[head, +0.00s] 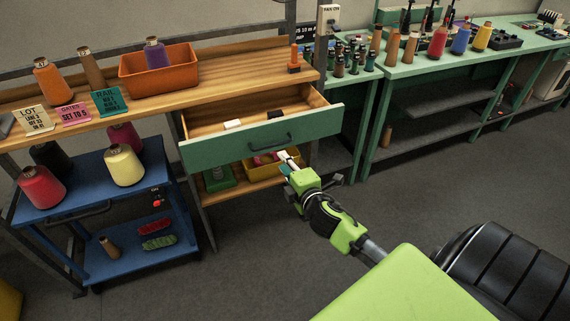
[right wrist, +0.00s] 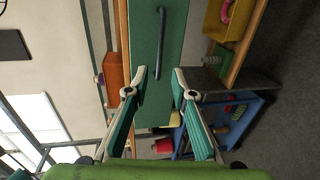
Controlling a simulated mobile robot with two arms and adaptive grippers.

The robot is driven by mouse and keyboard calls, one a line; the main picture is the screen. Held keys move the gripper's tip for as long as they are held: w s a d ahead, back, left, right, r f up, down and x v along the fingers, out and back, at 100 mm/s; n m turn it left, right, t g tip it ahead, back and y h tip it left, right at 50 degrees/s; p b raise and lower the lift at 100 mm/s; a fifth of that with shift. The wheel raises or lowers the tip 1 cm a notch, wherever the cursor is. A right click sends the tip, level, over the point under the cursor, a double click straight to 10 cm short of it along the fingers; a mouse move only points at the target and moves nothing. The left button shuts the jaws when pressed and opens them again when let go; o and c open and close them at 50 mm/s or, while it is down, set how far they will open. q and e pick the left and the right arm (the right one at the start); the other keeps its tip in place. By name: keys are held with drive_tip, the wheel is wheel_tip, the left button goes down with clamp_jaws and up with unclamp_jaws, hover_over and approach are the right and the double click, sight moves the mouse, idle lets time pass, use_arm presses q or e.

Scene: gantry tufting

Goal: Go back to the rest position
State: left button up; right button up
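My right gripper (head: 288,160) is in front of the wooden bench, just below the handle of the green-fronted drawer in the head view. In the right wrist view its two fingers (right wrist: 160,78) are apart with nothing between them. The drawer (head: 215,150) is pulled open, with a white piece and dark pieces lying inside. Its dark handle (head: 270,142) also shows in the right wrist view (right wrist: 161,40), beyond the fingertips and apart from them. My left gripper is in neither view.
A blue cart (head: 85,216) with thread cones stands at the left. A yellow bin (head: 262,171) sits on the shelf under the drawer. An orange bin (head: 185,72) stands on the bench top. Green tables (head: 440,62) line the back right. The floor (head: 420,200) at right is open.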

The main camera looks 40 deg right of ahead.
idle(0.4)
drive_tip(key=s+a+f+m+g+y, duration=0.15)
drive_tip(key=s+f, duration=0.45)
drive_tip(key=f, duration=0.6)
drive_tip(key=s+a+f+m+g, duration=0.1)
drive_tip(key=s+f+m+g, duration=0.3)
drive_tip(key=f, duration=0.7)
drive_tip(key=s+a+f+m+g, duration=0.1)
drive_tip(key=s+a+f+g, duration=0.1)
drive_tip(key=s+f, duration=0.75)
drive_tip(key=s+a+f+m+g, duration=0.2)
drive_tip(key=s+f, duration=0.4)
drive_tip(key=s, duration=0.4)
drive_tip(key=s+a+f+m+g+y, duration=0.1)
drive_tip(key=s+a+f, duration=0.4)
drive_tip(key=s, duration=0.5)
drive_tip(key=s+a+f+m+g+y+b, duration=0.1)
drive_tip(key=s+a+f+m+g, duration=0.2)
drive_tip(key=s+f, duration=0.6)
drive_tip(key=shift+s+a+g, duration=0.35)
drive_tip(key=shift+s+a, duration=0.3)
